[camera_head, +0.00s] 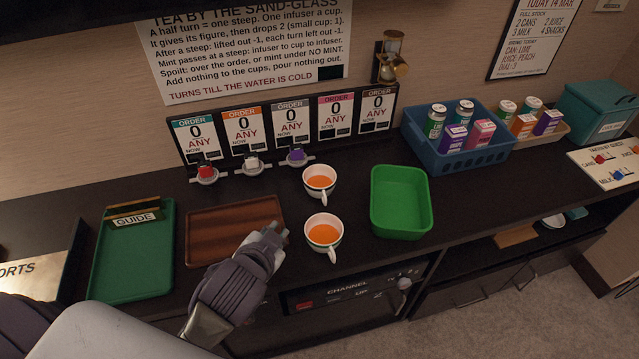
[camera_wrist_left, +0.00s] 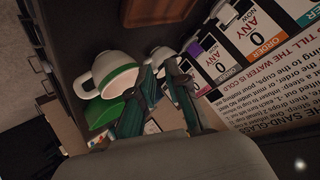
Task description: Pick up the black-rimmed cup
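Two white cups with orange liquid stand on the dark counter in the head view. The upper cup (camera_head: 319,194) has a dark-looking rim and a handle toward the front. The lower cup (camera_head: 323,246) is nearer me, with its handle also toward the front; the rim colours are hard to tell at this size. In the left wrist view, a white cup with a green band (camera_wrist_left: 112,75) is close, and another white cup (camera_wrist_left: 160,55) is behind the fingers. My left gripper (camera_head: 277,232) is open and empty, left of the lower cup, over the front of the brown tray. My right gripper is out of view.
The brown tray (camera_head: 215,228) and green GUIDE tray (camera_head: 130,270) lie to the left. A green bin (camera_head: 402,231) stands right of the cups. Small infusers on saucers (camera_head: 252,166) line the back below order cards. A blue crate (camera_head: 480,163) is farther right.

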